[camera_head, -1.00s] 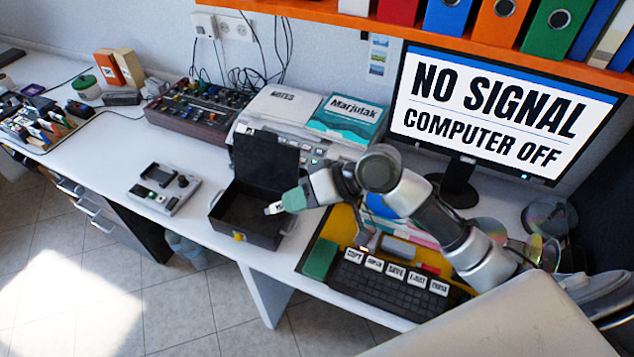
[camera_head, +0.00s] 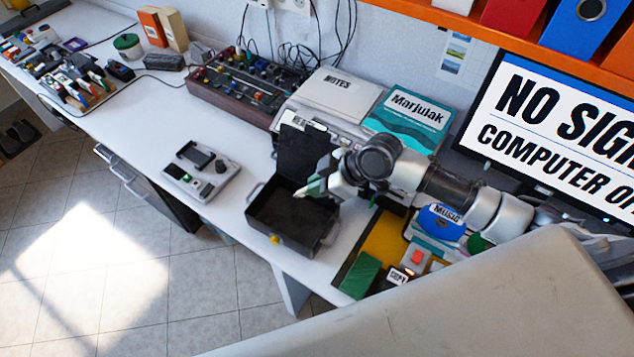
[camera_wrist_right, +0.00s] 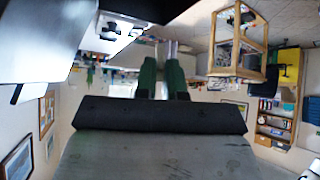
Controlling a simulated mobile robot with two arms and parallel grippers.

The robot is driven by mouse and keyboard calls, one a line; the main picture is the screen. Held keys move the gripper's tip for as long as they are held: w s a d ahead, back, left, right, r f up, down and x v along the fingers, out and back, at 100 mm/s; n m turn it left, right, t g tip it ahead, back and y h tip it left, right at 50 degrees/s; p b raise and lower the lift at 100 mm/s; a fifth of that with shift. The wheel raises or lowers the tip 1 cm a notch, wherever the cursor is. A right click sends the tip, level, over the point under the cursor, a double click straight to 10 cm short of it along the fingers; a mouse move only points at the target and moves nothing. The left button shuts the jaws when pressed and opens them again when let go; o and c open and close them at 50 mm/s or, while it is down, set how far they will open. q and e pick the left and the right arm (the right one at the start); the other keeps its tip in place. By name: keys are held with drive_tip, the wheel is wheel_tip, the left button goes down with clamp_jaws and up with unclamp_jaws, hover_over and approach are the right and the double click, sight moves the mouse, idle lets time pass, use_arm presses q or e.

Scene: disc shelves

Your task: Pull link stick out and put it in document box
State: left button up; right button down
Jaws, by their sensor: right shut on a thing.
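My right gripper (camera_head: 312,188) has green fingers and is over the open black document box (camera_head: 289,226). It is shut on a small pale stick (camera_head: 299,193), its tip pointing left above the box's inside. In the right wrist view the green fingers (camera_wrist_right: 163,77) close on a narrow silvery piece (camera_wrist_right: 172,49). The stick's label cannot be read. The box has a raised lid at the back, side handles and a yellow latch in front. I cannot see the box's whole floor behind the gripper. My left gripper is not in view.
A grey device (camera_head: 201,172) lies left of the box, with clear white desk around it. A printer with a notes book (camera_head: 336,92) and a teal book (camera_head: 408,112) stands behind. A green block (camera_head: 360,275) and a blue music disc (camera_head: 441,222) lie to the right.

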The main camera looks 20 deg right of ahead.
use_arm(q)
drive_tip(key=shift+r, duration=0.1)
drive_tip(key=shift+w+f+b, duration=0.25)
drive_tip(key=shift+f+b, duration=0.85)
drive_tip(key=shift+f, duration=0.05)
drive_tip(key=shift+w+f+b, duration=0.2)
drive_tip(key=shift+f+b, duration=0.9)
use_arm(e)
wheel_tip(320, 180, down, 7)
drive_tip(key=shift+r, duration=0.1)
drive_tip(key=c, duration=1.1)
unclamp_jaws()
drive_tip(key=shift+c, duration=0.2)
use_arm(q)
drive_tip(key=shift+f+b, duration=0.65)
use_arm(e)
drive_tip(key=v, duration=1)
drive_tip(key=shift+d+r, duration=0.25)
drive_tip(key=shift+r, duration=0.05)
